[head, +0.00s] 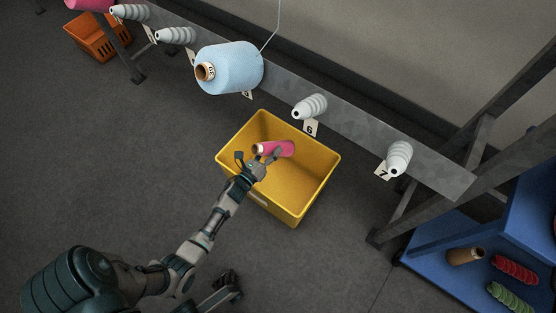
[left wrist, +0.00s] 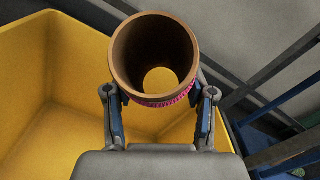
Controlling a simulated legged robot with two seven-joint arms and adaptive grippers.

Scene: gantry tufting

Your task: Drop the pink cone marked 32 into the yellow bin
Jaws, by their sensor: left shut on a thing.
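The pink cone (head: 277,149) has a brown tube end that faces back toward my arm. My left gripper (head: 262,160) is shut on it and holds it over the yellow bin (head: 312,189). In the left wrist view the cone's brown tube (left wrist: 153,58) sits between the two fingers of the left gripper (left wrist: 158,108), with a thin pink edge showing below it. No number is readable on the cone. The yellow bin (left wrist: 30,110) fills the left of the wrist view, and its inside shows through the tube.
A grey rail (head: 350,130) behind the bin carries white ribbed holders (head: 310,106) and a light blue cone (head: 230,68). An orange crate (head: 100,42) stands at the far left. A blue shelf (head: 445,265) with several spools is at the lower right. The floor left of the bin is clear.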

